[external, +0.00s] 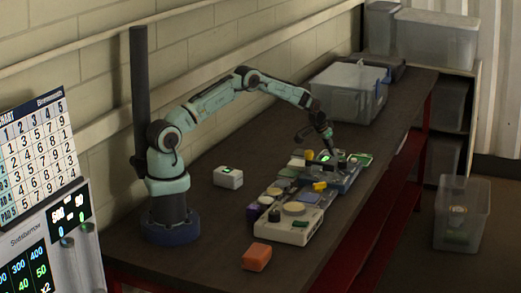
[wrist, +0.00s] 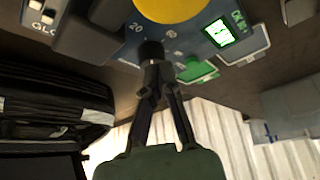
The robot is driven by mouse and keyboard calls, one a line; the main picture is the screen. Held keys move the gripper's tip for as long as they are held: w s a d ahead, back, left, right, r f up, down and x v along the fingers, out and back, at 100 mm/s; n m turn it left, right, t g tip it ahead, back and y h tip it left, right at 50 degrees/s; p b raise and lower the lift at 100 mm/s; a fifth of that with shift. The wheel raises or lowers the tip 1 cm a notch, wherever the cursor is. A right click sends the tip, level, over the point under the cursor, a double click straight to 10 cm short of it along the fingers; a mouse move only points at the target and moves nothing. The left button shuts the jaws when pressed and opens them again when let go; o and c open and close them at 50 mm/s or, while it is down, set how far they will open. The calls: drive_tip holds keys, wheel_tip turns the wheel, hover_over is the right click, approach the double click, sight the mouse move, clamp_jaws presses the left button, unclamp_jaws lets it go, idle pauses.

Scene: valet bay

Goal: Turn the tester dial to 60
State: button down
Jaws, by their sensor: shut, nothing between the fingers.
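The tester is a blue-grey box (external: 345,182) on the bench, below my gripper in the external view. In the wrist view its blue panel (wrist: 190,42) has a large yellow disc (wrist: 170,8), a lit green display (wrist: 217,33) and printed marks, one reading 20. A small dark knob (wrist: 151,49), seemingly the dial, sits beside that mark. My gripper (wrist: 158,72) is shut and empty, its fingertips right at the knob; I cannot tell whether they touch it. The dial's pointer is not readable. In the external view my gripper (external: 328,145) reaches down at the tester.
A cream device (external: 295,232) with round pads stands nearer on the bench, beside an orange block (external: 256,257). A small white box (external: 228,177) lies left of them. The bench's front left is clear.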

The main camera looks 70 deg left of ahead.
sight(339, 168)
drive_tip(key=shift+r, duration=1.4)
drive_tip(key=shift+w+d+f, duration=0.15)
drive_tip(key=shift+d+f, duration=0.25)
drive_tip(key=shift+f, duration=0.6)
drive_tip(key=shift+w+d+f, duration=0.15)
drive_tip(key=shift+d+f, duration=0.3)
drive_tip(key=shift+f, duration=0.6)
drive_tip(key=shift+w+d+f, duration=0.15)
drive_tip(key=shift+d+f, duration=0.25)
drive_tip(key=shift+f, duration=0.6)
drive_tip(key=shift+w+a, duration=0.2)
drive_tip(key=shift+s+a, duration=0.2)
drive_tip(key=shift+a, duration=0.1)
